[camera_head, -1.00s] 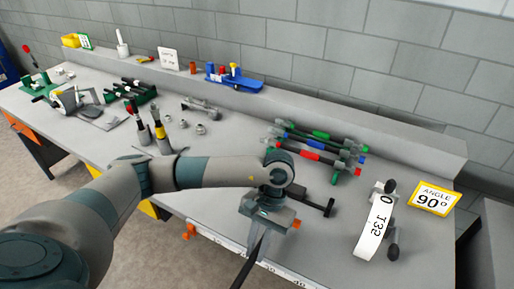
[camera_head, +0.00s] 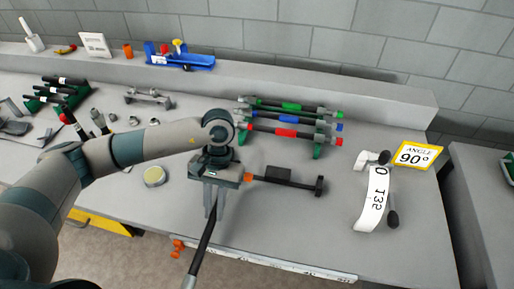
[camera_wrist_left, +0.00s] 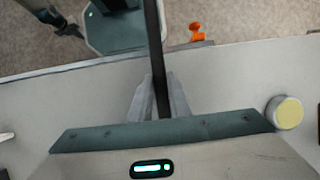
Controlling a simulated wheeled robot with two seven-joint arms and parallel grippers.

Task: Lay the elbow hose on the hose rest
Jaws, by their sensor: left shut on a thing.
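My left gripper (camera_head: 213,210) is shut on a black hose (camera_head: 203,245) with a grey end, near the table's front edge. The hose slants down past the edge; its upper end is hidden by the gripper, and I see no elbow bend. In the left wrist view the hose (camera_wrist_left: 155,40) runs up between the fingers of the gripper (camera_wrist_left: 160,80). A grey two-post stand (camera_head: 148,97), possibly the hose rest, is on the table at the back left. My right gripper is not seen.
A rack holds hoses with green, blue and red bands (camera_head: 287,132). A black bar (camera_head: 290,180) lies right of the gripper. Farther right are a white-labelled piece (camera_head: 374,200) and a yellow "ANGLE 90°" sign (camera_head: 416,156). A round yellow-topped tin (camera_head: 155,176) stands left.

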